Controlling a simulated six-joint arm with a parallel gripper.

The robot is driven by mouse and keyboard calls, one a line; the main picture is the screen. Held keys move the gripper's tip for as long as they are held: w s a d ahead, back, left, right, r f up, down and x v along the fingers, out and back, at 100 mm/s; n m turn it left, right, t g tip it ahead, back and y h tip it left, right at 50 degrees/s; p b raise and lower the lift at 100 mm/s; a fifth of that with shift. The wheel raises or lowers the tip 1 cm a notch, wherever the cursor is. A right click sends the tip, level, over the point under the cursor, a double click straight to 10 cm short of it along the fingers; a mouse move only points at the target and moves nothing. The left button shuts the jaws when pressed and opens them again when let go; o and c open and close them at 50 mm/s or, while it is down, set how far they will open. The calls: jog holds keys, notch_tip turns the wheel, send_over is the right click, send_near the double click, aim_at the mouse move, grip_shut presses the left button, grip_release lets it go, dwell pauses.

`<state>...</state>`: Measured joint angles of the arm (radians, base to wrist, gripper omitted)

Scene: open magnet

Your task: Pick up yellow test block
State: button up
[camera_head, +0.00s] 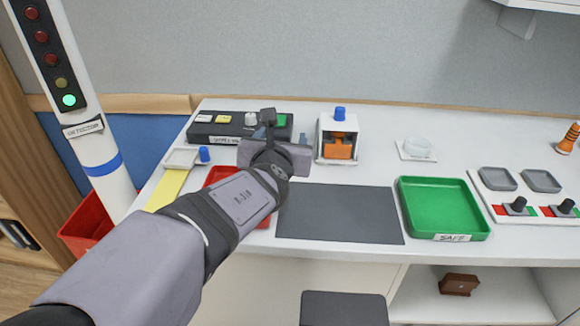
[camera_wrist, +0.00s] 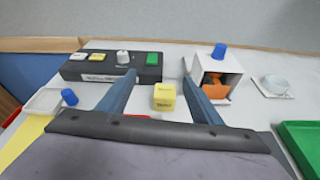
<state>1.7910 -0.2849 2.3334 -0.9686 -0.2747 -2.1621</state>
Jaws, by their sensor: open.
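The yellow test block (camera_wrist: 165,97) is a small yellow cube with dark lettering, standing on the white table. In the wrist view it lies ahead of my gripper (camera_wrist: 158,76), between the lines of the two blue-grey fingers, a little nearer the right one. The fingers are spread and nothing is held between them. In the head view my gripper (camera_head: 282,138) is over the back of the table, between the black box and the white housing. It hides the block there.
A black box (camera_head: 211,133) with coloured pieces on top stands behind left. A white housing (camera_head: 324,142) with a blue knob and orange part stands right of the gripper. A red tray (camera_head: 222,173), dark mat (camera_head: 340,212) and green tray (camera_head: 443,207) lie nearer.

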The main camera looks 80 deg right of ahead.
jog(key=shift+n, duration=0.5)
jog(key=f+b, duration=0.2)
jog(key=s+f+b, duration=0.1)
jog(key=f+b, duration=0.1)
jog(key=f, duration=0.1)
jog(key=shift+s+f, duration=0.1)
jog(key=shift+s, duration=0.1)
jog(key=shift+d, duration=0.1)
jog(key=shift+b+x, duration=0.85)
jog(key=shift+x, duration=2.75)
jog(key=shift+f, duration=0.15)
jog(key=c, duration=1.2)
